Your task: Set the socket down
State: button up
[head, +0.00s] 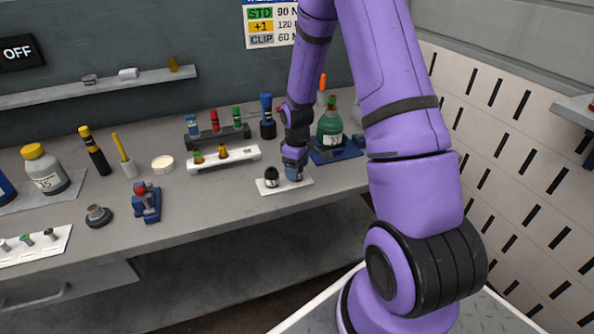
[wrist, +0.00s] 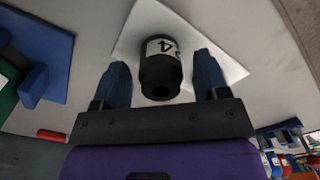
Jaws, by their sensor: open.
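A black socket (head: 271,177) with a white label stands upright on a small white plate (head: 303,184) near the bench's front edge. In the wrist view the socket (wrist: 160,72) shows its dark open top and part of a "4" on its label. My gripper (head: 293,173) is low over the plate, just right of the socket in the head view. In the wrist view my blue fingers (wrist: 160,80) are apart, one on each side of the socket in the picture, and neither touches it. The far finger is hidden in the head view.
A green bottle (head: 330,127) on a blue mat (head: 345,152) stands behind and right of my gripper. A white rack (head: 236,157) and a dark rack (head: 211,137) are behind left. A blue and red fixture (head: 146,202) stands left; the bench between it and the plate is clear.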

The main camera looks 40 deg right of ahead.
notch_tip(320, 180, up, 11)
jog(key=s+a+r+m+t, duration=0.1)
jog(key=s+a+r, duration=0.3)
jog(key=r, duration=0.4)
jog(key=s+a+r+m+t, duration=0.15)
jog(key=s+a+r, duration=0.3)
jog(key=r, duration=0.45)
jog(key=s+a+r+m+t, duration=0.1)
jog(key=s+r, duration=0.3)
jog(key=s, duration=0.5)
jog(key=s+a+r+m+t, duration=0.1)
jog(key=s+a+r, duration=0.3)
jog(key=s, duration=0.4)
jog(key=shift+s+a+r+m+t, duration=0.25)
jog(key=shift+s+m+t, duration=0.1)
jog(key=shift+m, duration=0.3)
